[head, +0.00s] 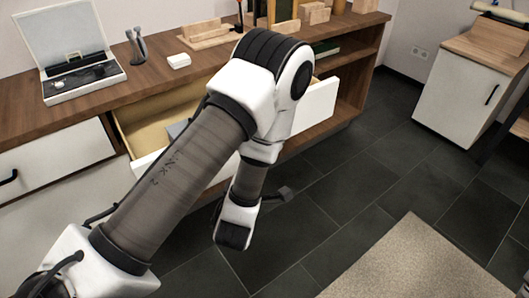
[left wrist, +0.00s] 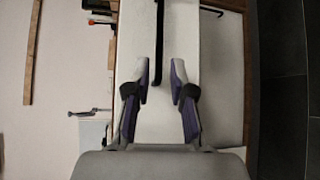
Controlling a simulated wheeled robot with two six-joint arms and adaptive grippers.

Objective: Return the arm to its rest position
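My left arm comes in from the lower left in the head view, bends at a high elbow and drops to a wrist in front of the cabinet. The fingers of my left gripper cannot be made out there. In the left wrist view my left gripper (left wrist: 160,70) is open, its two fingers apart. A black bar handle (left wrist: 158,30) on a white front panel (left wrist: 198,50) shows in line with the gap between the fingertips. I cannot tell whether the fingers touch it. My right gripper is not in view.
A wooden cabinet (head: 25,114) has an open drawer (head: 130,115) behind my arm, with a grey item (head: 177,129) inside. On top are an open case (head: 75,75), a small white box (head: 179,61) and wooden blocks. Dark floor, a rug (head: 405,265) and a white cabinet (head: 462,95) lie right.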

